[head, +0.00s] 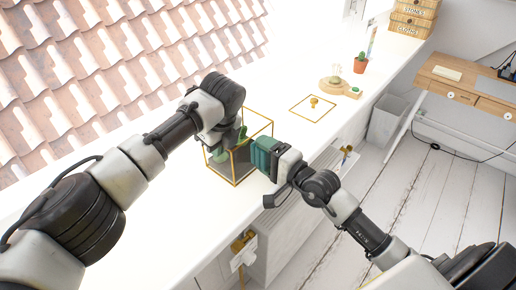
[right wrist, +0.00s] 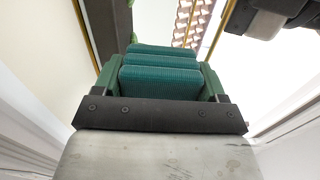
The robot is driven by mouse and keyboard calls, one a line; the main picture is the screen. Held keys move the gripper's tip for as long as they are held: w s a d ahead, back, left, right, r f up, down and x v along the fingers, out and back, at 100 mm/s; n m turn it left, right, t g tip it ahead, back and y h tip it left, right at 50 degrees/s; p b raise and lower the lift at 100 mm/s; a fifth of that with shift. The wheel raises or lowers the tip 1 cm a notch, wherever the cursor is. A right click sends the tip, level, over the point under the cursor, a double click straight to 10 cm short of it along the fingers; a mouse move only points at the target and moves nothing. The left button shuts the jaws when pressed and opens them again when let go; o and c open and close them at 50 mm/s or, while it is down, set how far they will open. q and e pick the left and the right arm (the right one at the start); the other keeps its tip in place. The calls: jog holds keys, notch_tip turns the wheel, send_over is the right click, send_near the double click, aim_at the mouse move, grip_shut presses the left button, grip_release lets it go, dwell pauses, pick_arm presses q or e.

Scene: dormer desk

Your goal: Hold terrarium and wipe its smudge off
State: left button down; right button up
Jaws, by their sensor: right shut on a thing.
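The terrarium (head: 236,181) is a clear glass box with thin gold edges on the white desk, with green plants and dark soil inside. My left gripper (head: 228,136) is at its upper left; the wrist hides the fingers, so I cannot tell whether they grip it. My right gripper (head: 268,157) is at the terrarium's right face, shut on a folded teal cloth (right wrist: 160,82). The cloth is against or very close to the glass. Gold edges also show behind the cloth in the right wrist view. I cannot make out the smudge.
A gold-edged glass lid (head: 298,114) with a knob lies on the desk behind. Further back are a wooden tray (head: 333,86) and a potted cactus (head: 361,63). The desk's front edge runs close under my right arm. Clear desk lies between terrarium and lid.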

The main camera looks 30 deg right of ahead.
pick_arm(q)
jog(key=shift+s+d, duration=0.2)
pick_arm(e)
jog(key=shift+s+a, duration=0.2)
jog(key=shift+a, duration=0.6)
jog(key=shift+v, duration=3.55)
pick_arm(q)
jog(key=shift+w+a, duration=0.1)
jog(key=shift+w, duration=0.05)
jog(key=c, duration=1.3)
grip_release()
pick_arm(e)
jog(key=shift+w, duration=0.1)
pick_arm(q)
jog(key=shift+o, duration=0.2)
